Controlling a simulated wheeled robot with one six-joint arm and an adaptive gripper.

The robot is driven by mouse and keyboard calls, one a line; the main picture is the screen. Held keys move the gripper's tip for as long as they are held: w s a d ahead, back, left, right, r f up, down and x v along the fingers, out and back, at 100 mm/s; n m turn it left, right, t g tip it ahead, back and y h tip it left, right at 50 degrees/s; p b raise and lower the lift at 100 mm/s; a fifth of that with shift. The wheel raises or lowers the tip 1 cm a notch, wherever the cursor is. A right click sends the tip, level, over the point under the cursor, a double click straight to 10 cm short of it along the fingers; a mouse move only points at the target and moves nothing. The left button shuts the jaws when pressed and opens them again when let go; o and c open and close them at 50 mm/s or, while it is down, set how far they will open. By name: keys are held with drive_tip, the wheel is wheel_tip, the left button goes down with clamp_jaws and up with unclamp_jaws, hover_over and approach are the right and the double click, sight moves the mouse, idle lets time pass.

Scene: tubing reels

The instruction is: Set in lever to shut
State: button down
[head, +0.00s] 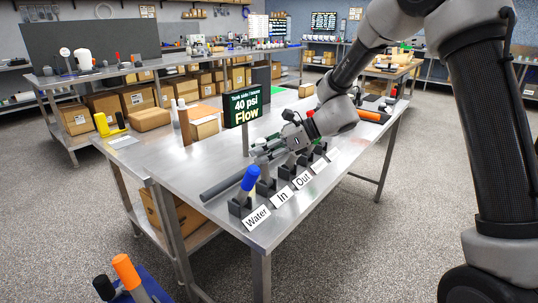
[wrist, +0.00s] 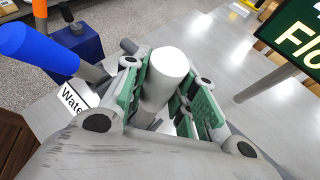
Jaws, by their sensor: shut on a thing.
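The In lever has a white, round-ended handle (wrist: 168,68), seen in the wrist view between my gripper's green pads. My gripper (wrist: 165,95) is shut on this handle. In the head view my gripper (head: 268,150) is over the row of levers, behind the In label (head: 282,197), and hides most of the In handle. The lever's exact angle and any shut mark cannot be told. The Water lever with its blue handle (head: 250,178) stands tilted just left of my gripper; it also shows at the left of the wrist view (wrist: 38,57).
A green 40 psi Flow sign (head: 243,105) stands on a post close behind the levers. The Out label (head: 303,180) and further levers are to the right, partly hidden by my arm. A blue cart with an orange handle (head: 125,271) is at lower left. The table's left part is mostly clear.

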drive_tip(key=shift+w+a+f+m+g+h, duration=0.2)
drive_tip(key=shift+w+a+m+g+h, duration=0.1)
drive_tip(key=shift+w+a+h, duration=0.3)
drive_tip(key=shift+w+a+f+m+g+h, duration=0.2)
drive_tip(key=shift+w+a+m+g+h, duration=0.15)
drive_tip(key=shift+a+h, duration=0.3)
drive_tip(key=c, duration=1.1)
unclamp_jaws()
drive_tip(key=shift+c, duration=0.2)
drive_tip(key=v, duration=1.2)
